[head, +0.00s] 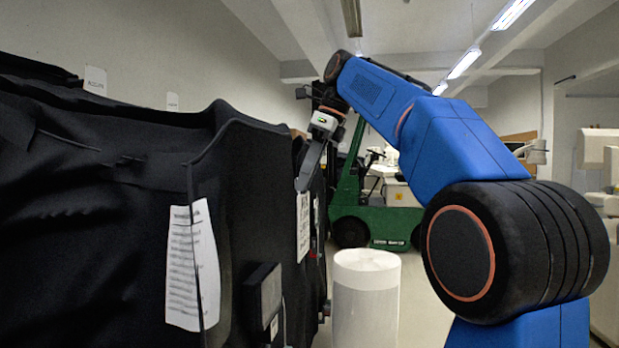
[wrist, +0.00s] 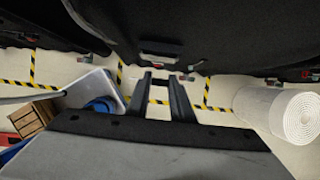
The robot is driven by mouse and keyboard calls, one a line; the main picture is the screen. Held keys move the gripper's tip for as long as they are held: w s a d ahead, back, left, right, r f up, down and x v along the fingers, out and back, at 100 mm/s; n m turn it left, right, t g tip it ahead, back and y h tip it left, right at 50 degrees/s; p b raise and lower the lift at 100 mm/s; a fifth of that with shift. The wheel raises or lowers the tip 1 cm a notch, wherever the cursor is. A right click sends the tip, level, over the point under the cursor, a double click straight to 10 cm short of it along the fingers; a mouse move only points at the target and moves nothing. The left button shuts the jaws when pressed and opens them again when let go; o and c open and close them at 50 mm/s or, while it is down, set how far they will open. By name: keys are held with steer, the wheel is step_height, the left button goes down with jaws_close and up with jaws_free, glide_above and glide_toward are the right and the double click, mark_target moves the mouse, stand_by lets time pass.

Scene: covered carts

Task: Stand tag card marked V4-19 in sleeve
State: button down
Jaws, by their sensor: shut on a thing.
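My gripper (head: 302,184) reaches down beside the far end of the black covered carts. A white card with dark print (head: 303,226) shows directly below the fingertips and seems to be held in them. Its marking is too small to read. In the wrist view, my gripper (wrist: 160,80) has its fingers a little apart with a thin grey edge between them, close to a dark cart cover (wrist: 220,25). A small dark fitting with a pale strip (wrist: 162,48) is on that cover, just beyond the fingertips. I cannot tell whether it is the sleeve.
A printed sheet (head: 193,265) hangs on the near black cart cover (head: 90,220), and a dark box (head: 264,292) juts from its side. A white cylinder (head: 366,300) stands on the floor, also in the wrist view (wrist: 262,110). A green forklift (head: 375,215) is behind.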

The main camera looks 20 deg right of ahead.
steer(key=shift+w+a+f, duration=0.9)
steer(key=shift+w+a, duration=1.7)
steer(key=shift+a, duration=1)
step_height(320, 180, down, 10)
steer(key=shift+f, duration=1.35)
steer(key=c, duration=1.5)
jaws_free()
steer(key=shift+o, duration=0.2)
steer(key=v, duration=1.7)
steer(key=shift+r, duration=0.2)
